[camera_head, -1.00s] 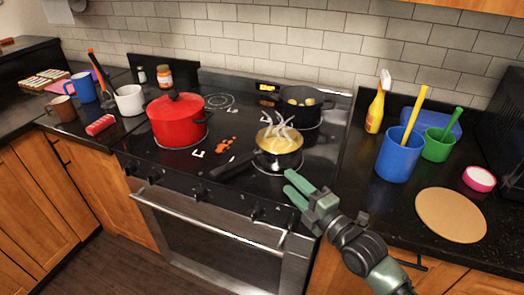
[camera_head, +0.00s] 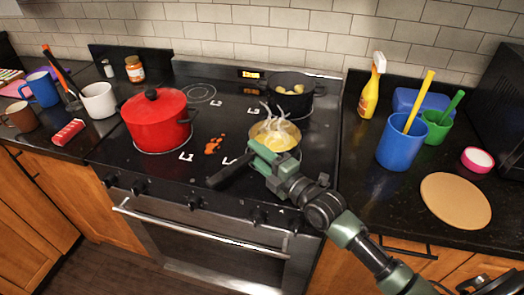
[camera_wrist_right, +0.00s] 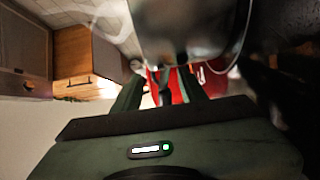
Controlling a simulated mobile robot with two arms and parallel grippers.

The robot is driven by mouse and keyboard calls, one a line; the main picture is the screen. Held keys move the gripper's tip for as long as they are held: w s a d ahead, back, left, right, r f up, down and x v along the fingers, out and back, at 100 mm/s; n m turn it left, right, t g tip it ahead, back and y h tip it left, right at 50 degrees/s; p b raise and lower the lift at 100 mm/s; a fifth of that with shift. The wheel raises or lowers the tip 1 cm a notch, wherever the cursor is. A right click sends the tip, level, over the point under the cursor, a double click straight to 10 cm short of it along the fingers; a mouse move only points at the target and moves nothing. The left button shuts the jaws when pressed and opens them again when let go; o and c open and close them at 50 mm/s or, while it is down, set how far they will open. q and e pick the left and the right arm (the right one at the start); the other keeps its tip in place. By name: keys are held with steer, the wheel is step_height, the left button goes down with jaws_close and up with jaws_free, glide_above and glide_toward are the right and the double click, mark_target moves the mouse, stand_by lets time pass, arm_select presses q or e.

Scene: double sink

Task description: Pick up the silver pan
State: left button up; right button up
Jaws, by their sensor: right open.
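The silver pan (camera_head: 289,146) sits on the front right burner of the stove. It has yellow contents, pale steam curls above it and a dark handle (camera_head: 226,174) pointing to the lower left. My right gripper (camera_head: 257,157) is open at the pan's near side, by where the handle joins, and hides part of its wall. In the right wrist view, the pan's shiny side (camera_wrist_right: 185,28) looms close above the two spread fingers (camera_wrist_right: 160,88). I cannot tell whether they touch the pan. My left gripper is not in view.
A red pot (camera_head: 157,125) stands left of the pan, with orange scraps (camera_head: 213,145) between them. A black pot (camera_head: 291,99) is behind. A blue cup with a yellow utensil (camera_head: 401,146) and a round tan board (camera_head: 456,200) are on the right counter.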

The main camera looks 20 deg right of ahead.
steer(key=x, duration=0.4)
steer(key=shift+w+f+p, duration=0.25)
steer(key=shift+p, duration=0.1)
jaws_close()
steer(key=shift+r, duration=0.1)
stand_by(0.8)
steer(key=shift+r, duration=0.1)
